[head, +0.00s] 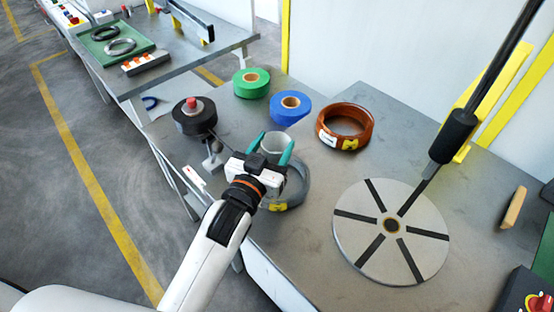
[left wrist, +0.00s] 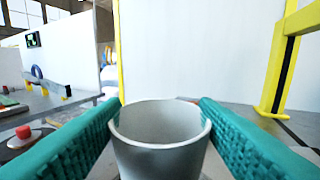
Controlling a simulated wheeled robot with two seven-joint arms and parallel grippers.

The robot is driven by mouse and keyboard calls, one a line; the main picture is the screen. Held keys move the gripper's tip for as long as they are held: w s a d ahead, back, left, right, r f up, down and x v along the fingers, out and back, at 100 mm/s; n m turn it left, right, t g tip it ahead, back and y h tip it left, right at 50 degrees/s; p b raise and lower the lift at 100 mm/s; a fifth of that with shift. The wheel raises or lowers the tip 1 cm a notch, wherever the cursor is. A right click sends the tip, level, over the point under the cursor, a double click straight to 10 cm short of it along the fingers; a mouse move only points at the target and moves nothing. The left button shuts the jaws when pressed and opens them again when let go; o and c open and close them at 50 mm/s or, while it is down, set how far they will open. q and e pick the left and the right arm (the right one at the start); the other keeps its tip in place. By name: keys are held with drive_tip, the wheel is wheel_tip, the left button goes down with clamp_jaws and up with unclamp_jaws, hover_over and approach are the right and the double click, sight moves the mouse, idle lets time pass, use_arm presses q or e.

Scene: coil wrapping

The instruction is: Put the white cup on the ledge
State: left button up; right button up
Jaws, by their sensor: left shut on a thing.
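The white cup (head: 277,144) is a pale, open-topped cup, upright in the head view. My left gripper (head: 276,150) has its two teal fingers on either side of it and is shut on it. In the left wrist view the cup (left wrist: 160,140) fills the space between the teal fingers (left wrist: 160,135), and its inside looks empty. I cannot tell which surface is the ledge. My right gripper is not in view.
Green tape (head: 238,86), blue tape (head: 278,112) and a brown coil (head: 365,120) lie behind the cup. A black spool (head: 195,128) stands at left. A round slotted turntable (head: 350,248) and a dark slanted pole (head: 482,80) are at right. A second table (head: 190,62) stands back left.

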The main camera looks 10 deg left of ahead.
use_arm(q)
drive_tip(key=shift+w+r, duration=0.1)
drive_tip(key=shift+w, duration=0.1)
wheel_tip(320, 180, down, 6)
drive_tip(key=shift+d+r, duration=0.1)
wheel_tip(320, 180, down, 3)
drive_tip(key=shift+f, duration=0.45)
drive_tip(key=shift+f+b, duration=0.15)
drive_tip(key=shift+b, duration=0.15)
drive_tip(key=o, duration=1)
drive_tip(key=shift+o, duration=0.2)
